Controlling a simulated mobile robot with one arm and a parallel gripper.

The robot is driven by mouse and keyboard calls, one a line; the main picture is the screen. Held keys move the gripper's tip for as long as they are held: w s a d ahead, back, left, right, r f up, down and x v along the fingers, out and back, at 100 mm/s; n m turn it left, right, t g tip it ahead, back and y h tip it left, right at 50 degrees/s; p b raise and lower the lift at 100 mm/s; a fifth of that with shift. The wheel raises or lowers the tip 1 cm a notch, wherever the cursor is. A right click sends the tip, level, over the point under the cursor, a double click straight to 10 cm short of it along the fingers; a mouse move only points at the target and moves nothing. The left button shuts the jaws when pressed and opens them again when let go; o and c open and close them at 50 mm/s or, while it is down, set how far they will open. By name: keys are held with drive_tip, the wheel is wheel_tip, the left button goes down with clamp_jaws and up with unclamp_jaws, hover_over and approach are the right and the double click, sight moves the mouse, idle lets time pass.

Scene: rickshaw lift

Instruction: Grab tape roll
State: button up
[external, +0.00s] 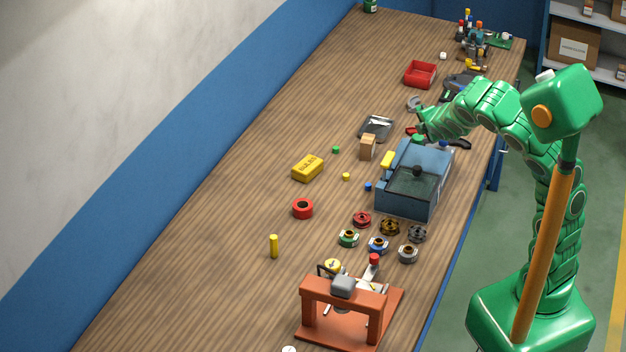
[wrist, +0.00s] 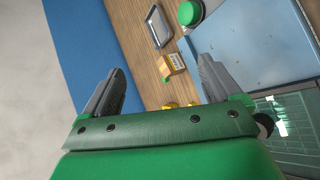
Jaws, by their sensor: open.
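A red tape roll (external: 303,208) lies flat on the wooden workbench, left of the middle in the external view. I do not make it out in the wrist view. My green arm reaches over the right side of the bench, and my gripper (external: 421,124) is above the bench behind the blue box, well apart from the tape roll. In the wrist view my gripper (wrist: 160,92) has its two grey fingers spread wide with nothing between them.
A blue box (external: 408,185) with a dark window stands near the right edge. A yellow block (external: 307,168), a small cardboard box (external: 367,147), a yellow cylinder (external: 274,246) and several spools surround the roll's area. An orange press (external: 343,305) stands in front. The bench's left side is clear.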

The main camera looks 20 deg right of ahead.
sight(303, 206)
drive_tip(key=w+a+f+n+t+y, duration=0.15)
drive_tip(key=a+n+y, duration=0.35)
drive_tip(key=a+n, duration=0.65)
drive_tip(key=a+f+n+g+y, duration=0.1)
drive_tip(key=a+f+n+y, duration=0.4)
drive_tip(key=a, duration=1.1)
drive_tip(key=s+a+f+n+g, duration=0.1)
drive_tip(key=s+f+n, duration=0.1)
drive_tip(key=f+n, duration=0.1)
drive_tip(key=s+a+f+n+g+y, duration=0.1)
drive_tip(key=s+a+f+n, duration=0.1)
drive_tip(key=f+n, duration=0.1)
drive_tip(key=s+a+f+n+g, duration=0.1)
drive_tip(key=s+a+f+n, duration=0.1)
drive_tip(key=f+n, duration=0.1)
drive_tip(key=shift+s+a+f+n+y, duration=0.15)
drive_tip(key=shift+s+f+n+y, duration=0.05)
drive_tip(key=shift+f+n+y, duration=0.25)
drive_tip(key=shift+r+x, duration=0.2)
drive_tip(key=shift+x, duration=1.75)
drive_tip(key=shift+r+x, duration=0.2)
drive_tip(key=shift+x, duration=1.7)
drive_tip(key=shift+w+a, duration=0.1)
drive_tip(key=shift+a, duration=0.05)
drive_tip(key=c, duration=1.1)
